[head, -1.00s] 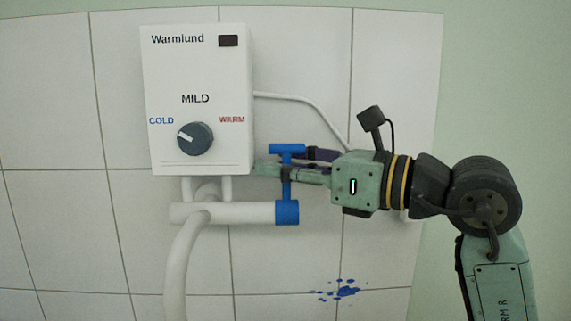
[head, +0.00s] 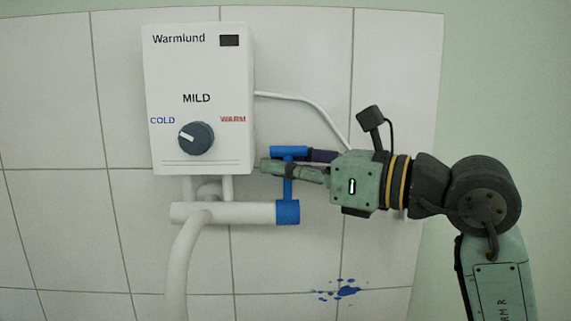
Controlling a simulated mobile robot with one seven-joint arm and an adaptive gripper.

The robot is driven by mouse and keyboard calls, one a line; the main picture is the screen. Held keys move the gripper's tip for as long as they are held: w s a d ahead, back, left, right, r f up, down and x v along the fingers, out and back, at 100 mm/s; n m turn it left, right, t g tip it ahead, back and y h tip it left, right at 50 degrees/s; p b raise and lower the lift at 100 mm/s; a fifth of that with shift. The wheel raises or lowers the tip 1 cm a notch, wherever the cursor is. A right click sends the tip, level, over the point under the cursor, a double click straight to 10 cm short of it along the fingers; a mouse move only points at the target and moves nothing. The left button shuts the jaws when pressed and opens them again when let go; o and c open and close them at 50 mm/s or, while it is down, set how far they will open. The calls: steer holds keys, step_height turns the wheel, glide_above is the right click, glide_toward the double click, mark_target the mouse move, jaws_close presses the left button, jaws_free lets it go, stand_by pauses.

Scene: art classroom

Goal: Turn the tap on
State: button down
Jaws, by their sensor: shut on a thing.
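The blue tap (head: 288,212) sits at the right end of a white pipe below the heater. Its stem stands upright and ends in a blue crossbar handle (head: 289,151). My gripper (head: 275,161) reaches in from the right and is shut on the tap handle, with its fingers around the upper stem just below the crossbar. The near finger hides part of the stem. The white spout (head: 181,262) curves down from the pipe; no water shows in view.
The white Warmlund heater (head: 198,60) hangs on the tiled wall, close to the left of my fingertips. Its dark knob (head: 196,138) sits low on its front. A white cable (head: 312,104) runs right behind my gripper. Blue paint splashes (head: 345,291) mark the tiles below.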

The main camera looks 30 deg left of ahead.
steer(key=shift+w, duration=0.25)
steer(key=shift+d+f+b, duration=0.1)
steer(key=shift+b, duration=0.4)
steer(key=n+y+b, duration=0.1)
steer(key=b, duration=0.2)
steer(key=shift+s+d+f, duration=0.3)
steer(key=shift+s, duration=0.05)
steer(key=shift+s+d+n+y+b, duration=0.35)
steer(key=shift+n+b, duration=0.35)
steer(key=shift+b, duration=0.4)
steer(key=shift+s+d+r+n+y+b, duration=0.1)
steer(key=shift+s+r+n+y+b, duration=0.05)
steer(key=shift+r+n+y+b, duration=0.2)
steer(key=c, duration=2.1)
jaws_free()
steer(key=shift+o, duration=1.4)
steer(key=shift+d, duration=0.2)
steer(key=o, duration=0.6)
steer(key=shift+s+a+f+g, duration=0.15)
steer(key=shift+a+g, duration=0.1)
steer(key=shift+g, duration=0.05)
